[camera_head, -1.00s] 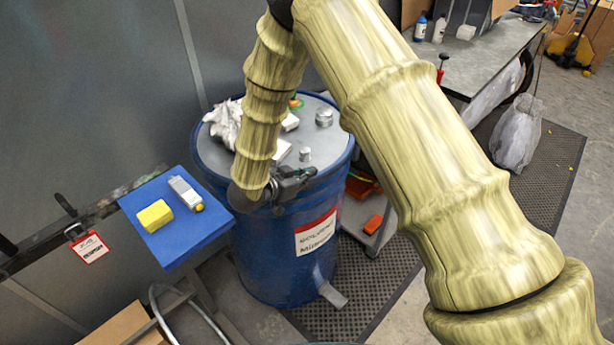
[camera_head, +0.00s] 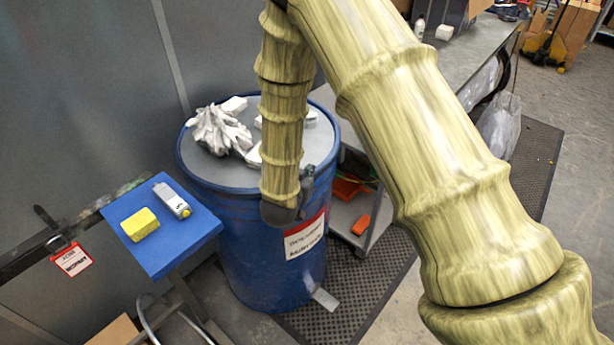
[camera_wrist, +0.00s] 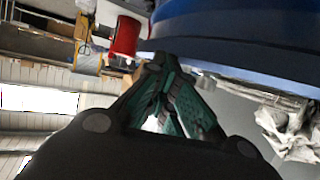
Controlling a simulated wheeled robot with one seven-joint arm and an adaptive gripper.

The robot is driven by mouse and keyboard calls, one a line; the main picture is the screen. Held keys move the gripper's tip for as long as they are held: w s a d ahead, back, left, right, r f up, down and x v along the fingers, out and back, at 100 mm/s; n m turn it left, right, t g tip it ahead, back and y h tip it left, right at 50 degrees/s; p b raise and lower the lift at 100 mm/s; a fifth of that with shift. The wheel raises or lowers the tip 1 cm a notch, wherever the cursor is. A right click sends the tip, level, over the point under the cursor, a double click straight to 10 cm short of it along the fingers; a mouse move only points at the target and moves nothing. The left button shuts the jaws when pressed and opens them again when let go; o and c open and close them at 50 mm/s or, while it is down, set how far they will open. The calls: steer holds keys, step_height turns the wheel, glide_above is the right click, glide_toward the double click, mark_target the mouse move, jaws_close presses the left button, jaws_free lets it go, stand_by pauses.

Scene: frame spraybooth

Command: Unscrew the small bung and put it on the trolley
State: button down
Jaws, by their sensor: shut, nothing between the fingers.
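The blue drum (camera_head: 245,262) stands in the middle with a grey lid and a red and white label. No bung shows now; my arm hides part of the lid. My gripper (camera_head: 309,184) is mostly behind my wrist at the drum's right front edge. In the wrist view my gripper (camera_wrist: 162,62) is shut and empty, with its tips close to the blue drum rim (camera_wrist: 235,52); I cannot tell if they touch. A grey shelf unit, perhaps the trolley (camera_head: 374,236), stands right of the drum with orange-red items on it.
Crumpled white rags (camera_head: 218,130) lie on the lid. A blue-topped stand (camera_head: 170,250) at the left holds a yellow sponge (camera_head: 140,225) and a grey device (camera_head: 172,200). A workbench (camera_head: 478,55) is at the back right. Dark matting (camera_head: 375,280) covers the floor.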

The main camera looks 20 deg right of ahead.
mark_target(323, 165)
steer(key=shift+w+d+n+t+y+b, duration=0.35)
steer(key=shift+d+n+y+b, duration=0.1)
steer(key=shift+d+n+y, duration=0.3)
steer(key=shift+w+d+n+t+y+b, duration=0.3)
steer(key=shift+d+n+y+b, duration=0.2)
steer(key=shift+d+n+y, duration=0.3)
steer(key=shift+w+d+n+t+y+b, duration=0.25)
steer(key=shift+d+n+t+y+b, duration=0.15)
steer(key=shift+d+n+y, duration=0.35)
steer(key=shift+a, duration=0.15)
steer(key=shift+w+d+n+y+b, duration=0.35)
steer(key=shift+w+d+n+y, duration=0.3)
steer(key=shift+y, duration=0.35)
steer(key=shift+w+d+r+n+t+y, duration=0.15)
steer(key=shift+w+d+r+n+y, duration=0.2)
steer(key=shift+n+y, duration=0.3)
steer(key=shift+w+d+r+n+t+y, duration=0.1)
steer(key=shift+w+d+n+y, duration=0.15)
steer(key=shift+d+n+y, duration=0.35)
steer(key=shift+w+f+n+y, duration=0.3)
steer(key=shift+w+f+y, duration=0.1)
steer(key=shift+w+y, duration=0.15)
steer(key=shift+s, duration=0.1)
